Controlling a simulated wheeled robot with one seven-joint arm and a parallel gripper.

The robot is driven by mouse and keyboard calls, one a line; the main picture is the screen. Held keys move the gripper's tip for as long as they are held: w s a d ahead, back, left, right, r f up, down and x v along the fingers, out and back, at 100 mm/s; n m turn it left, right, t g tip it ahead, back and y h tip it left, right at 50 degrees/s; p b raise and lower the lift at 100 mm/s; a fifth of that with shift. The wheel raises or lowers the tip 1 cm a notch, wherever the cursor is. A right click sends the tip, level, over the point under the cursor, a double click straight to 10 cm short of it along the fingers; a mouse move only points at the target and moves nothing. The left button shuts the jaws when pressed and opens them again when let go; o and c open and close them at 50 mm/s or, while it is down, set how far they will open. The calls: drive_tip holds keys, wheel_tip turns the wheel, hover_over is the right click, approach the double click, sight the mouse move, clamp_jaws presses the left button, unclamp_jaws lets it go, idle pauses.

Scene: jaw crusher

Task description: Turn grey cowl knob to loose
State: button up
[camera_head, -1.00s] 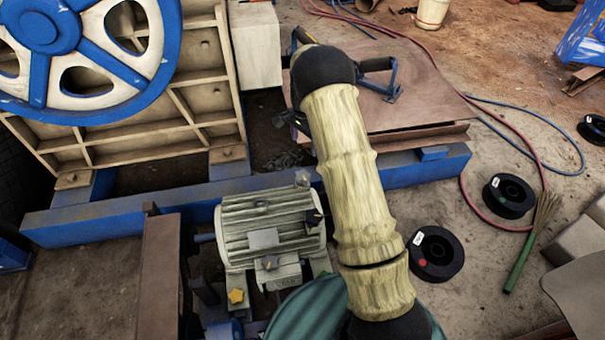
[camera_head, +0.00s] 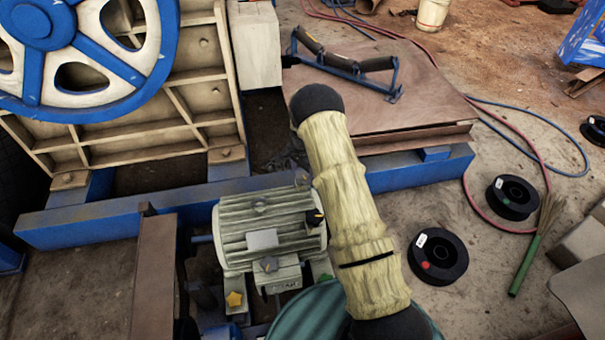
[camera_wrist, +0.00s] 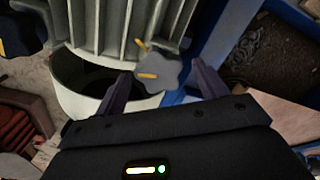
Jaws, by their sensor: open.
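The grey cowl knob (camera_wrist: 168,74) is a lobed knob on the motor's cowl, with a yellow mark at its left side. A second yellow mark (camera_wrist: 143,45) shows just above it. My gripper (camera_wrist: 161,73) is open, with one dark finger on each side of the knob; I cannot tell whether either finger touches it. The pale cowl ring (camera_wrist: 70,95) lies at the left, partly behind the left finger. In the head view the ribbed grey motor (camera_head: 236,222) stands below the flywheel, and my arm hides my gripper there.
A black knob (camera_head: 315,217) and a yellow knob (camera_head: 234,300) sit on the motor. A blue frame beam (camera_head: 110,221) runs behind it. A blue roller bracket (camera_head: 350,68) lies on a brown plate (camera_head: 420,95). Black spools (camera_head: 438,257) lie on the floor at right.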

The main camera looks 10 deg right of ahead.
drive_tip(key=shift+f, duration=0.2)
drive_tip(key=c, duration=0.9)
drive_tip(key=shift+d, duration=0.15)
drive_tip(key=shift+c, duration=0.4)
drive_tip(key=shift+r+n, duration=0.1)
drive_tip(key=shift+n, duration=0.3)
drive_tip(key=n+p, duration=0.2)
drive_tip(key=n, duration=0.3)
drive_tip(key=shift+d+r, duration=0.1)
drive_tip(key=n, duration=0.3)
drive_tip(key=n+p, duration=0.1)
drive_tip(key=n, duration=0.2)
drive_tip(key=shift+w+n, duration=0.2)
drive_tip(key=shift+n, duration=0.1)
